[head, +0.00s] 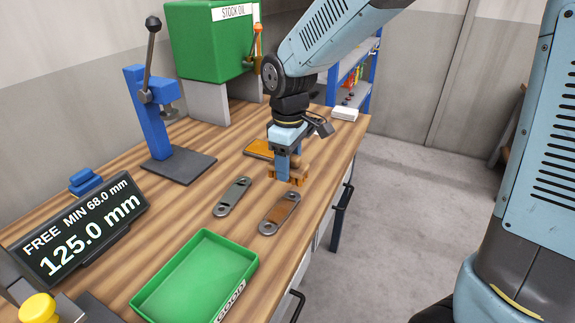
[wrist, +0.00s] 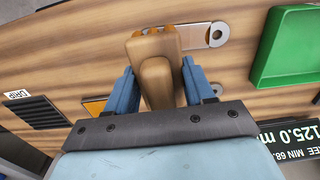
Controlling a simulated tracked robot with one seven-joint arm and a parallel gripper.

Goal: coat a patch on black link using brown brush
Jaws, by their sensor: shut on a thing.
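My gripper (head: 284,172) is shut on the brown brush (head: 299,174), low over the bench. In the wrist view the brush (wrist: 157,72) sits between the two blue fingers, its wide end pointing away from the gripper. Two flat links lie on the bench. The nearer link (head: 291,199) is dark grey with a brown patch over its middle; its holed end (wrist: 217,34) shows just beyond the brush in the wrist view. The other link (head: 232,197) is bare grey with holes and lies to its left. I cannot tell whether the brush touches anything.
A green tray (head: 140,304) lies in front of the links, and a display (head: 85,232) reads 125.0 mm. A blue lever press (head: 150,110) stands at left. A green oil tank (head: 212,50) stands behind, with an orange pad (head: 258,148) nearer. The bench's right edge is close.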

